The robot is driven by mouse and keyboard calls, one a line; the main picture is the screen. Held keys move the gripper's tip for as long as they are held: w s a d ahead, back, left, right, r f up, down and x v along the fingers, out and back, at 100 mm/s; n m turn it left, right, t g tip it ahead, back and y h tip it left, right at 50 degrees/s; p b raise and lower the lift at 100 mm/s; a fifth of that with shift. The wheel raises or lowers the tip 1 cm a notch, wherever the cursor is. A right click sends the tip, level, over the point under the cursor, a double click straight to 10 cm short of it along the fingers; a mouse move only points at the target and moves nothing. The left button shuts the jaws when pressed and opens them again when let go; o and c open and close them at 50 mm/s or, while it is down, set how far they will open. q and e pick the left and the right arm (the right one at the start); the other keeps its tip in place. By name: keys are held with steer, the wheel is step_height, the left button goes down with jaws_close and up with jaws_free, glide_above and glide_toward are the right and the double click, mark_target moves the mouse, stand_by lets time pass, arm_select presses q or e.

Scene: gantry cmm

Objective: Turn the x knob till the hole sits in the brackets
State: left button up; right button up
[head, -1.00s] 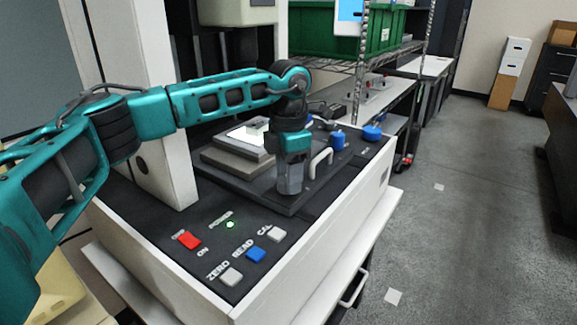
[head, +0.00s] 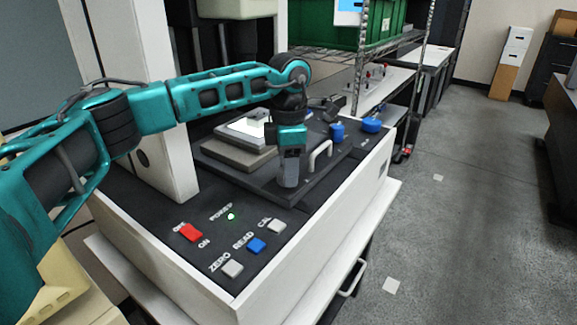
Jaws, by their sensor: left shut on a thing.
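My left gripper (head: 289,181) points straight down onto the dark front plate of the measuring machine (head: 180,283). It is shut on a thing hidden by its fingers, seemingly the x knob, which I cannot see. Two blue knobs, one nearer (head: 337,131) and one farther (head: 371,125), stand to the right of the gripper, apart from it. A tilted grey panel (head: 228,132) with a bright white area lies behind the gripper, partly covered by my wrist. I cannot make out the hole or brackets. My right gripper is not in view.
A pale bar handle (head: 321,156) stands close right of the gripper. Red (head: 190,232), blue (head: 257,244) and grey (head: 232,269) buttons lie at the front, with a lit green lamp (head: 231,216). A white column (head: 150,100) rises behind my arm.

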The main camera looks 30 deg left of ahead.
arm_select(q)
steer(key=o, duration=1.1)
steer(key=shift+c, duration=0.2)
step_height(320, 180, up, 13)
